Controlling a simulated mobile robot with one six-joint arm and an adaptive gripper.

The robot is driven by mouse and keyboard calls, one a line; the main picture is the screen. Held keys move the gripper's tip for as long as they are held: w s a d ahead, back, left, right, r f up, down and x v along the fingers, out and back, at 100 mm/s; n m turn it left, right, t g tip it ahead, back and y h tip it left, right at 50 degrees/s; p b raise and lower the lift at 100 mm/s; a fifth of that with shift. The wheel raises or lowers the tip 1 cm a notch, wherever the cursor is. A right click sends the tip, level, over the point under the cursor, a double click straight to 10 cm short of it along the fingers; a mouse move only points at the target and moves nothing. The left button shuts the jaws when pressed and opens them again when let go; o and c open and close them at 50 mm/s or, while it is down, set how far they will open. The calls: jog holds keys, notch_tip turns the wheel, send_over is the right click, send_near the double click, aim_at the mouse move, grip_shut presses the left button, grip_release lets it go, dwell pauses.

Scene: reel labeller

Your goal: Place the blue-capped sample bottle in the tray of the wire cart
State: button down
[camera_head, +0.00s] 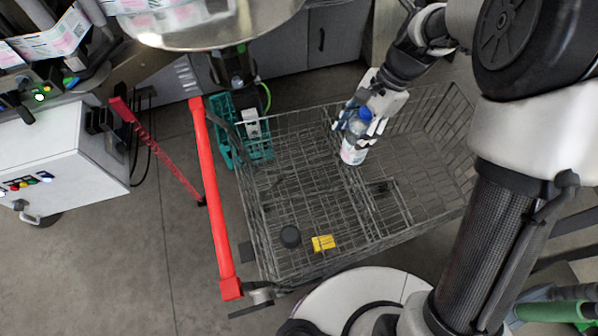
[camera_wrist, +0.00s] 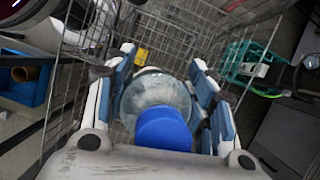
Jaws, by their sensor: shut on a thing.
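The blue-capped sample bottle (camera_head: 353,152) is a clear bottle with a pale label, held upright or nearly so over the wire cart. In the wrist view its blue cap (camera_wrist: 164,128) and round clear shoulder fill the middle. My gripper (camera_head: 362,128) is shut on the bottle, with its blue-padded fingers (camera_wrist: 160,95) on both sides. The wire cart (camera_head: 300,200) has a grey mesh basket and a red handle (camera_head: 215,200). The bottle's base looks close to the mesh floor; I cannot tell whether it touches.
A teal crate (camera_head: 240,140) stands by the far left side. A white machine cabinet (camera_head: 60,165) is at left. Much of the basket floor is bare.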

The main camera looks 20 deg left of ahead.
jog(key=s+a+r+m+t+y+p, duration=0.1)
jog(key=s+a+m, duration=0.25)
jog(key=a, duration=0.25)
jog(key=s+a+r+m+t+y+p, duration=0.1)
jog(key=s+a+m+t, duration=0.1)
jog(key=a+m, duration=0.35)
notch_tip(320, 180, down, 21)
jog(key=b, duration=0.9)
jog(key=shift+a+r+b, duration=0.2)
jog(key=shift+a+b, duration=0.15)
jog(key=shift+b, duration=0.05)
jog(key=shift+f, duration=0.1)
jog(key=c, duration=0.7)
grip_release()
jog(key=shift+h, duration=0.3)
jog(key=p+v, duration=0.5)
jog(key=v, duration=0.7)
jog(key=shift+w, duration=0.1)
